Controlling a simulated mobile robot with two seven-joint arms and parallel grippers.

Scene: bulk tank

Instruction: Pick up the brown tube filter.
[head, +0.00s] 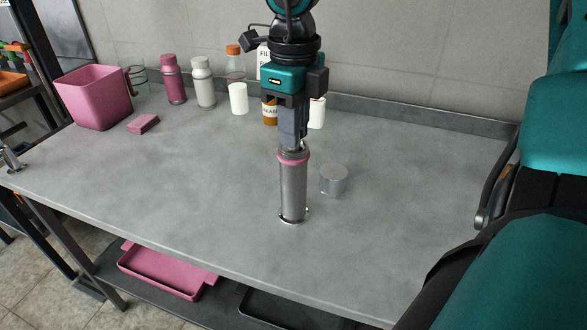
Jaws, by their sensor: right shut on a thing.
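A grey metal tube (293,190) with a pink band near its top is upright over the middle of the grey bench. Small fittings show around its lower end. My right gripper (293,145) points straight down and is shut at the tube's top end. I cannot tell whether it grips the tube itself or a part in its mouth. I cannot make out a brown tube filter; any part inside the tube is hidden. My left gripper is not in view.
A short grey metal cylinder (334,179) stands just right of the tube. Along the back are a pink bucket (92,97), a pink bottle (173,80), a white bottle (203,83), a white cylinder (238,98) and an amber container (269,112). The bench (180,185) is clear at front left.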

